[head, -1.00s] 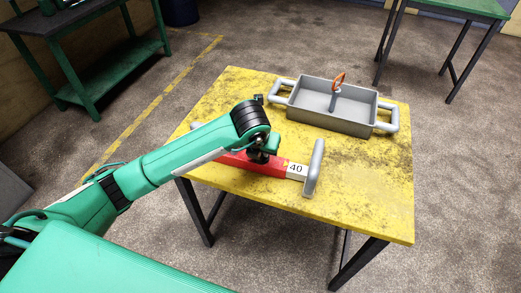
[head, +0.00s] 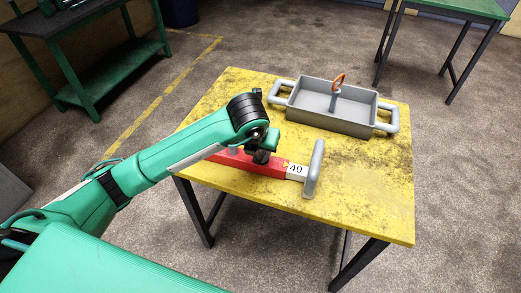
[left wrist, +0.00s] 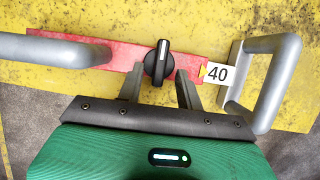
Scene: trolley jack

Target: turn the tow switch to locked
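The tow switch (left wrist: 158,62) is a black rotary knob with a white line, set on a red bar (left wrist: 105,55). Its line points nearly straight up in the left wrist view, tilted slightly right. My left gripper (left wrist: 160,88) is open, with one finger on each side of the knob's lower part. Gaps show between the fingers and the knob, the left one narrower. In the head view my left gripper (head: 262,156) is over the red bar (head: 275,168) and hides the knob. My right gripper is in neither view.
The bar has grey handles at both ends and a white "40" label (left wrist: 216,74) right of the knob. It lies on a yellow table (head: 370,205). The table's front right is clear.

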